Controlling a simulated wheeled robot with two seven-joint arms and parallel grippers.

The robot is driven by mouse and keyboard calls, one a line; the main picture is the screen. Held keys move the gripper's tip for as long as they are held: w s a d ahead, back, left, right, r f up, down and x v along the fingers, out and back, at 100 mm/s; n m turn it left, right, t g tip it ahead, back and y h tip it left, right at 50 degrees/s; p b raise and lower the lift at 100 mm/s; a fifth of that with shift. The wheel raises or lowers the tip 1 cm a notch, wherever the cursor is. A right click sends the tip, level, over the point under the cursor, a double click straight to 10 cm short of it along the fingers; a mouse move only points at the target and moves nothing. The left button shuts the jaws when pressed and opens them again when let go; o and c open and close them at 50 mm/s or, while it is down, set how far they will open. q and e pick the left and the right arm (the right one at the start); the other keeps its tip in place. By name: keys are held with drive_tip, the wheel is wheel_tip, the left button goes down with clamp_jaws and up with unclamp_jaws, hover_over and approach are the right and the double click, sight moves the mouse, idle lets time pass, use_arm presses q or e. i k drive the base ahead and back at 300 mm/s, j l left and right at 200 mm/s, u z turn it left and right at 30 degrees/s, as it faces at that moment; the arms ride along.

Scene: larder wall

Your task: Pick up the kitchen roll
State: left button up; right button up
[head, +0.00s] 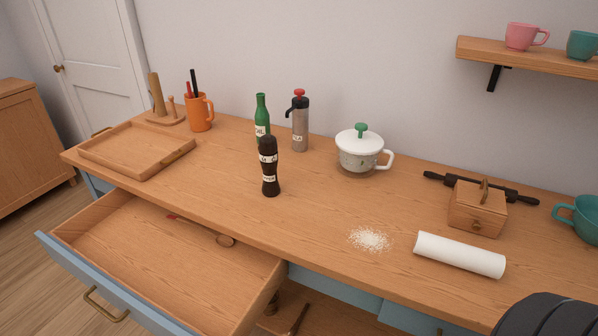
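The kitchen roll (459,255) is a white cylinder. It lies on its side near the front edge of the wooden counter, at the right in the head view. Its right end is a little nearer the front than its left end. Nothing touches it or covers it. A dark rounded shape at the bottom right corner looks like a part of me, close to the roll's right end in the picture. I see no fingers of either gripper.
A wooden box (477,209) and dark rolling pin stand behind the roll. White crumbs (369,239) lie left of it. A teal cup (579,218) is at the right edge. An open drawer (150,262) juts out at the left. Bottles and a lidded pot (358,158) stand further back.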

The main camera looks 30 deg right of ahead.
sight(486, 263)
drive_tip(key=z, duration=2)
drive_tip(key=l, duration=0.5)
drive_tip(key=k+u, duration=0.05)
